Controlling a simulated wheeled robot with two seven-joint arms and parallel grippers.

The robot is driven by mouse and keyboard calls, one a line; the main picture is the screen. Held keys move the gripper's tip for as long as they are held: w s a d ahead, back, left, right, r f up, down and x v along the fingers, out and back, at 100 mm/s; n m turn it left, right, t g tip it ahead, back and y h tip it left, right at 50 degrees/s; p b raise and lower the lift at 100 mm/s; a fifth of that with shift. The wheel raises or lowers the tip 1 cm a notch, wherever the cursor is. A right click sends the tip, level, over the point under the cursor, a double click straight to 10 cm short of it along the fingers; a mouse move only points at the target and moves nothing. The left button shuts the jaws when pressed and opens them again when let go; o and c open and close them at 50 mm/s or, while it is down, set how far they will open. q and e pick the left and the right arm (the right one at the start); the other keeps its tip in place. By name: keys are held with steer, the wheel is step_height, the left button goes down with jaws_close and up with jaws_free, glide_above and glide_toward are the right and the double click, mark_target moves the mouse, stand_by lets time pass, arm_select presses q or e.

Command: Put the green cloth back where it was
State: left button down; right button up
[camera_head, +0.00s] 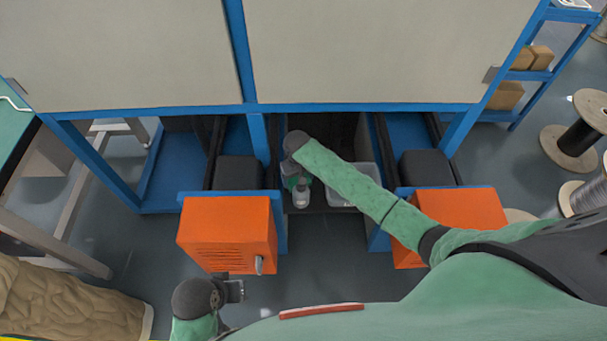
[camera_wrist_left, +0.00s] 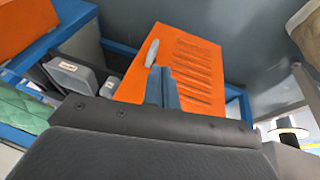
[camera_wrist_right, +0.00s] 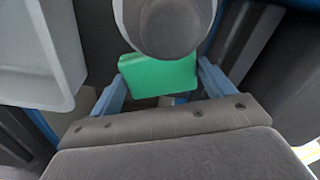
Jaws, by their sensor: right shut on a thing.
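The green cloth (camera_wrist_right: 160,74) is a flat, folded-looking piece between the two blue fingers of my right gripper (camera_wrist_right: 160,80) in the right wrist view. The right gripper is shut on it. In the head view my right arm reaches down into the open bay between the orange boxes, and the right gripper (camera_head: 296,180) hides most of the cloth. My left gripper (camera_head: 236,290) is low at the left, in front of the left orange box. In the left wrist view its fingers (camera_wrist_left: 163,85) are together with nothing between them.
A pale bottle (camera_head: 301,197) stands just below the right gripper, and a grey-white bin (camera_head: 345,190) is right of it. Orange boxes (camera_head: 228,235) (camera_head: 455,215) flank the bay. The blue frame's bar (camera_head: 330,107) crosses above. The floor in front is clear.

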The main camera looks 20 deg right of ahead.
mark_target(304, 175)
steer(key=shift+w+d+r, duration=0.1)
steer(key=shift+w+d, duration=0.3)
steer(key=shift+d, duration=0.25)
steer(key=shift+w+d, duration=0.4)
steer(key=shift+d, duration=0.2)
steer(key=shift+f+p, duration=0.35)
steer(key=shift+f, duration=0.2)
steer(key=shift+a+f, duration=0.1)
steer(key=shift+f, duration=0.05)
arm_select(q)
steer(key=shift+s+a+r, duration=0.1)
steer(key=shift+a+r, duration=0.5)
steer(key=shift+a, duration=0.1)
arm_select(e)
steer(key=o, duration=0.8)
steer(key=shift+r, duration=0.45)
step_height(304, 175, up, 6)
steer(key=shift+f+b, duration=0.15)
steer(key=shift+b, duration=0.15)
arm_select(q)
steer(key=shift+d+f, duration=0.3)
steer(key=shift+d, duration=0.3)
arm_select(e)
steer(key=shift+r, duration=0.5)
